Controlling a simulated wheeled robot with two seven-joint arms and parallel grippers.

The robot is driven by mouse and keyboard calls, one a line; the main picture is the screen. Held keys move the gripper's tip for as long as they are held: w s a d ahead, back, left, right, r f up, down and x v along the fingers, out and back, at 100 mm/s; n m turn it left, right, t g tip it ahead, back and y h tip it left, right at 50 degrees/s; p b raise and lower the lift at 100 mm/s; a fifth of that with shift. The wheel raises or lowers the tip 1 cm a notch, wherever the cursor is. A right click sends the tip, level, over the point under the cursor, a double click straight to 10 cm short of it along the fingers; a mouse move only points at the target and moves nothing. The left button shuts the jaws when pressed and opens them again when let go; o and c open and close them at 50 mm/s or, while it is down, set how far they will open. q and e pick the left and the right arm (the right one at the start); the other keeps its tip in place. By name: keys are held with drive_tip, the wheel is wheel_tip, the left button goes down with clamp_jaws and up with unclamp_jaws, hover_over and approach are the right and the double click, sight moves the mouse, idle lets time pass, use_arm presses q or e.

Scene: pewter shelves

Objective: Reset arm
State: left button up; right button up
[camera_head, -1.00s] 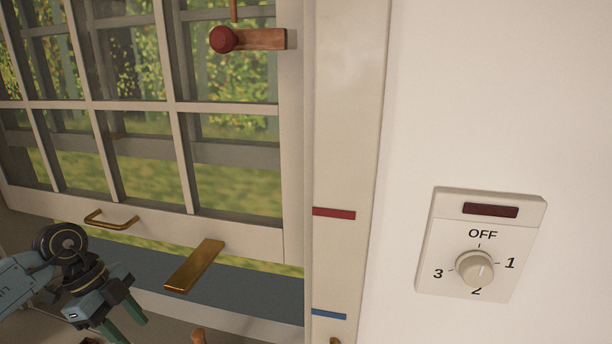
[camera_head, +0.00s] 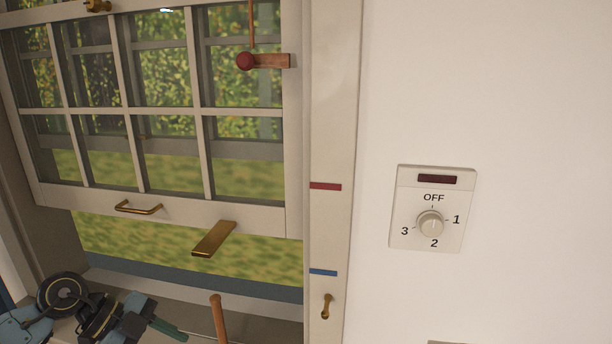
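My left gripper (camera_head: 166,328) is at the bottom left, low in front of the window sill, and cut by the picture's lower edge. Its green fingers point right and are seen nearly edge-on; they look apart, with nothing seen between them. A rod with a wooden handle (camera_head: 218,316) stands just right of the fingertips, and no contact shows. My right gripper is not in view.
The window sash (camera_head: 245,217) is raised above an open gap and bears a brass handle (camera_head: 137,209) and a brass plate (camera_head: 213,239). The frame has red (camera_head: 325,187) and blue (camera_head: 323,272) marks. A dial (camera_head: 431,223) is on the right wall.

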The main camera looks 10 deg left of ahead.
use_arm(q)
drive_tip(key=w+d+r+n+t+h, duration=0.25)
drive_tip(key=d+r+n+t, duration=0.6)
drive_tip(key=t, duration=0.55)
drive_tip(key=s+a+f+n+g+y, duration=0.1)
drive_tip(key=s+a+f+n+y, duration=0.2)
drive_tip(key=f+n+y, duration=0.3)
drive_tip(key=s+a+f+n+g+y, duration=0.1)
drive_tip(key=s+a+f+n+y, duration=0.2)
drive_tip(key=y, duration=0.4)
drive_tip(key=s+d+f+g+h, duration=0.1)
drive_tip(key=s+d+f+g, duration=0.1)
drive_tip(key=s+f+g, duration=0.55)
drive_tip(key=s+d+f+g+h, duration=0.1)
drive_tip(key=s+d+f+g, duration=0.25)
drive_tip(key=s, duration=0.75)
wheel_tip(320, 180, down, 28)
drive_tip(key=s+a+r+g+b, duration=0.1)
drive_tip(key=s, duration=0.1)
drive_tip(key=s+a+f+g+b, duration=0.1)
drive_tip(key=s+a+f, duration=0.1)
drive_tip(key=s+f, duration=1.3)
drive_tip(key=shift+s+a+f+g, duration=0.25)
drive_tip(key=shift+s+a+g, duration=0.05)
drive_tip(key=shift+s+a, duration=0.1)
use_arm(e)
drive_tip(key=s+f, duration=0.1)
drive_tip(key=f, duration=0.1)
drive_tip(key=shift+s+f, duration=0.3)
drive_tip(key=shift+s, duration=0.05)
